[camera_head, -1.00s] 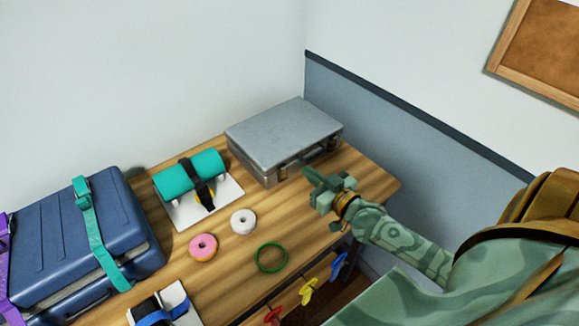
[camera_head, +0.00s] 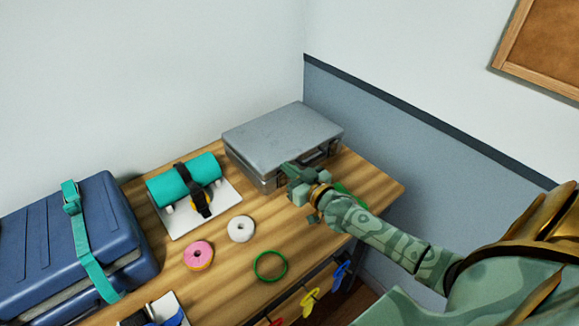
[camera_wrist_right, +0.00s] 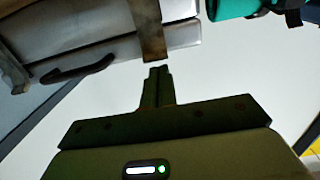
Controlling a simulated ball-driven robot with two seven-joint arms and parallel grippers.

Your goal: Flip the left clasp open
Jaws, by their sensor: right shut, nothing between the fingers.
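A silver metal case (camera_head: 282,135) lies flat and closed on the wooden table, its front with the handle facing right and toward me. My right gripper (camera_head: 288,172) is shut and empty at the left end of this front, covering the left clasp in the head view. In the right wrist view, the left clasp (camera_wrist_right: 150,30) is a brownish metal strip across the case's seam. The fingertips of my right gripper (camera_wrist_right: 158,70) appear just short of its lower end; I cannot tell whether they touch it. My left gripper is not in view.
The case's black handle (camera_wrist_right: 78,70) and the other clasp (camera_wrist_right: 12,72) show beside it. A teal roll (camera_head: 185,180) strapped to a white stand is left of the case. Two ring-shaped items, a green ring (camera_head: 270,266) and a blue suitcase (camera_head: 75,235) are nearer me.

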